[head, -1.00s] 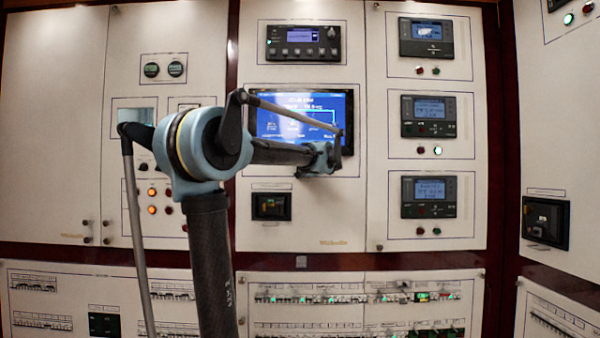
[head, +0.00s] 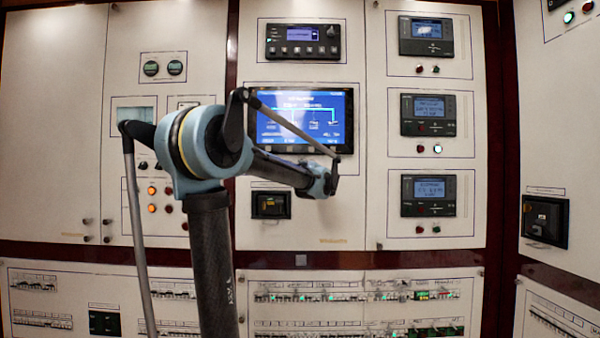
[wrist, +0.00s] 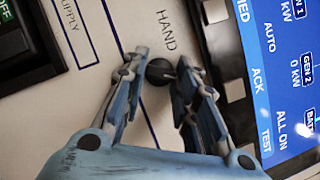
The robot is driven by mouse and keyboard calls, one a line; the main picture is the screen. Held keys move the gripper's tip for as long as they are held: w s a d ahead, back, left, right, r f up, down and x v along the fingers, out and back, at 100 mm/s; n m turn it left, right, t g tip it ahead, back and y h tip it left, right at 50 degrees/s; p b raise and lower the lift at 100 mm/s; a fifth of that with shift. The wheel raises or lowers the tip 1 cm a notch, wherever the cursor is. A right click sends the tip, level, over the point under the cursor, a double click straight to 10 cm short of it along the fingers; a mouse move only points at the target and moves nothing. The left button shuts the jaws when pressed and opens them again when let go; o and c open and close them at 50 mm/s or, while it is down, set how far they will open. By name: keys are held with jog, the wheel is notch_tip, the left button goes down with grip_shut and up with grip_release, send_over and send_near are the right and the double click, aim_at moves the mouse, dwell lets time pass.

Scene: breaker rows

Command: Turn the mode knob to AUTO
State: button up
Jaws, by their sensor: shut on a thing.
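The mode knob (wrist: 160,71) is a small round black knob on the cream panel in the wrist view. The label HAND is printed beside it; no AUTO label for the knob shows. My gripper (wrist: 161,76) has its two blue-grey fingers closed around the knob, one tip on each side. The knob's pointer direction is hard to tell. In the head view the end of my arm is in front of the panel, just below the large blue screen (head: 300,117), and hides the knob and the fingers.
A black breaker recess (wrist: 25,45) with a green OFF mark is at left. Meter units (head: 428,115) stand to the right in the head view.

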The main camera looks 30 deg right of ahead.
jog(key=shift+a+f+m, duration=0.15)
jog(key=shift+m, duration=0.35)
jog(key=o, duration=1)
jog(key=v, duration=1.1)
jog(key=shift+s+a+f, duration=0.15)
jog(key=shift+s+f, duration=0.15)
